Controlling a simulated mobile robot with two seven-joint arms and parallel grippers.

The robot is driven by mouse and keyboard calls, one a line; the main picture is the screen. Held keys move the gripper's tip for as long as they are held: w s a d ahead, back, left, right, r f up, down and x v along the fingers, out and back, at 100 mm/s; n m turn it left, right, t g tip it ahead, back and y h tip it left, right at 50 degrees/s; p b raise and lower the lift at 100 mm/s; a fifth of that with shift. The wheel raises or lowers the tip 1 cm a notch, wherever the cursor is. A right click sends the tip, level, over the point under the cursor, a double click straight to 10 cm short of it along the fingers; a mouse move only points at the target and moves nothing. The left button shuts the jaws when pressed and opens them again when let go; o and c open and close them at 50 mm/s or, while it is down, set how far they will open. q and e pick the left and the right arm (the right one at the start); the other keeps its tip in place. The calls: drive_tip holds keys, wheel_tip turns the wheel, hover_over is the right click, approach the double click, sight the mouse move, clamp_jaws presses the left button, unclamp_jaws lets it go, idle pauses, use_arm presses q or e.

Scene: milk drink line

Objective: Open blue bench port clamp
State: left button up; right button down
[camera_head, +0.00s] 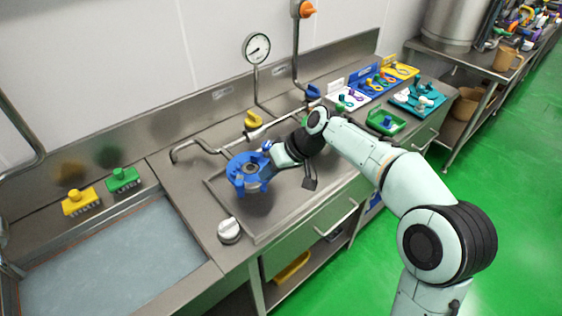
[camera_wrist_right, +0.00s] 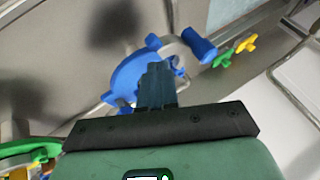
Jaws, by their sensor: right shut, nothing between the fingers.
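The blue bench port clamp (camera_head: 240,174) is a ring with lugs around a metal port on the steel bench, left of my right arm. In the right wrist view the blue ring (camera_wrist_right: 128,77) lies just beyond my fingertips, with a blue cylindrical part (camera_wrist_right: 199,43) to its right. My right gripper (camera_head: 273,152) is at the clamp's right side. Its fingers (camera_wrist_right: 155,72) are shut and empty, overlapping the ring in the wrist view; I cannot tell whether they touch it. My left gripper is not in view.
A round metal knob (camera_head: 229,231) stands on the bench's front edge. A pipe with a yellow handle (camera_head: 253,119) runs behind the clamp. Yellow (camera_head: 80,201) and green (camera_head: 123,179) brushes sit by the sink at left. A green tray (camera_head: 386,122) is at right.

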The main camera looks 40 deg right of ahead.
sight(255, 188)
drive_tip(key=shift+w+a+r, duration=0.1)
drive_tip(key=shift+w+a, duration=0.05)
drive_tip(key=shift+a, duration=0.85)
drive_tip(key=shift+w+a+r, duration=0.1)
drive_tip(key=shift+w+a, duration=0.05)
drive_tip(key=shift+a, duration=0.8)
drive_tip(key=shift+s+a, duration=0.1)
drive_tip(key=shift+a, duration=1)
drive_tip(key=shift+d, duration=0.1)
